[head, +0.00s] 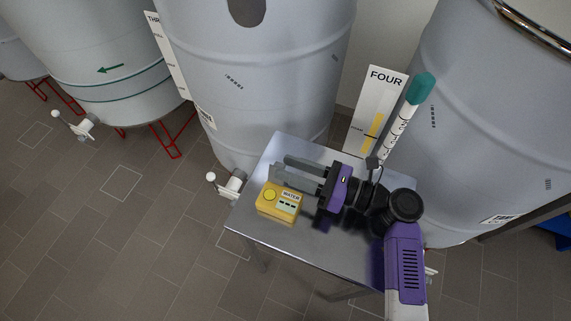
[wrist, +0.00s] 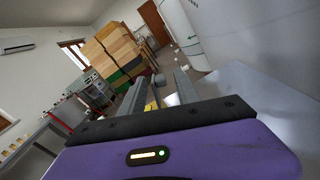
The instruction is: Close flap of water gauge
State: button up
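The water gauge (head: 268,207) is a small yellow box on the metal table, with a round yellow part, a white "WATER" label and a small greenish panel on top. I cannot make out its flap or tell how it stands. My gripper (head: 281,167) is open, with its two grey fingers apart and pointing left, just behind and partly over the gauge's far edge. In the wrist view my gripper (wrist: 158,78) also shows its fingers apart, with a bit of yellow, likely the gauge (wrist: 151,103), low between them. Nothing is held.
The metal table (head: 322,252) has bare room in front of the gauge. Large grey tanks (head: 270,70) stand close behind and to the right (head: 480,130). A white tap (head: 226,186) is left of the table.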

jog(key=shift+w+a, duration=0.2)
jog(key=shift+a, duration=0.5)
grip_shut()
